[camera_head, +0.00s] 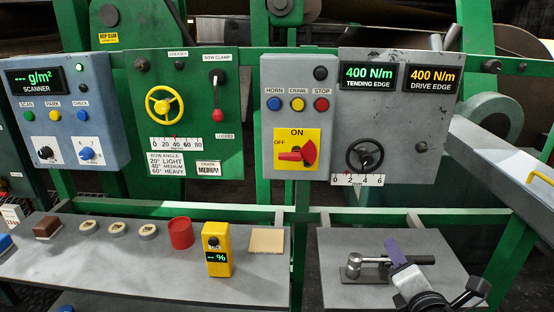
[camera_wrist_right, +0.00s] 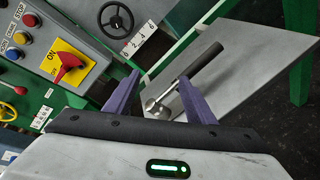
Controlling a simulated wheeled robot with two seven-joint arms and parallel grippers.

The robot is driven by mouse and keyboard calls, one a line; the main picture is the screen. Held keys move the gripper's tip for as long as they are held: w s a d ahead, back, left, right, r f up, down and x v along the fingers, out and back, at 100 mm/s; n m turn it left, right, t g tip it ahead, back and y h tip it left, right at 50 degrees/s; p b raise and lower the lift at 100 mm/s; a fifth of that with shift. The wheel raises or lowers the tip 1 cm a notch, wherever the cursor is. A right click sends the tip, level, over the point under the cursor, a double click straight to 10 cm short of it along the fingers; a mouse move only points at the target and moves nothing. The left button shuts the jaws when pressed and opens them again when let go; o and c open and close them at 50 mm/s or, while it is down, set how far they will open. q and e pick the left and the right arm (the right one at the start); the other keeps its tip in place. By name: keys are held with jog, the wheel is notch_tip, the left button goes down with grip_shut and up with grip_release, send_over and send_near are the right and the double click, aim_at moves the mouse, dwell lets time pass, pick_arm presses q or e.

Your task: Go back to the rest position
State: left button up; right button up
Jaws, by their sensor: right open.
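My right gripper (camera_head: 393,247) is at the lower right of the head view, above the grey right-hand bench (camera_head: 335,240). In the right wrist view its two purple fingers (camera_wrist_right: 160,76) stand apart with nothing held between them. A metal tool with a dark handle (camera_head: 369,260) lies on that bench close to the gripper. In the right wrist view the tool (camera_wrist_right: 190,78) appears between and beyond the fingers; I cannot tell whether they touch it. My left gripper is not in view.
The left bench (camera_head: 150,275) carries a red cup (camera_head: 181,233), a yellow meter (camera_head: 217,250), a tan square (camera_head: 267,240) and several small items. Control panels stand behind, with a red switch (camera_head: 297,153) and black handwheel (camera_head: 364,155). A grey beam (camera_head: 500,165) runs along the right.

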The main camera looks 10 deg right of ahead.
jog(key=s+a+f+m+g+y, duration=0.2)
jog(key=s+a+f+m+g, duration=0.25)
jog(key=s+m, duration=0.35)
jog(key=s+a+f+m+g+y, duration=0.1)
jog(key=s+a+f+m+g, duration=0.25)
jog(key=s+f+m, duration=0.4)
jog(key=s+a+f+m+g+y, duration=0.25)
jog(key=s+a+f+m, duration=0.2)
jog(key=s, duration=0.55)
jog(key=w+a+f+t, duration=0.2)
jog(key=f, duration=0.4)
jog(key=w+a+f+t+y, duration=0.1)
jog(key=w+a+f+t, duration=0.1)
jog(key=f, duration=0.4)
jog(key=shift+a+t, duration=0.55)
jog(key=shift+a, duration=0.15)
jog(key=shift+y, duration=0.25)
dwell(1.5)
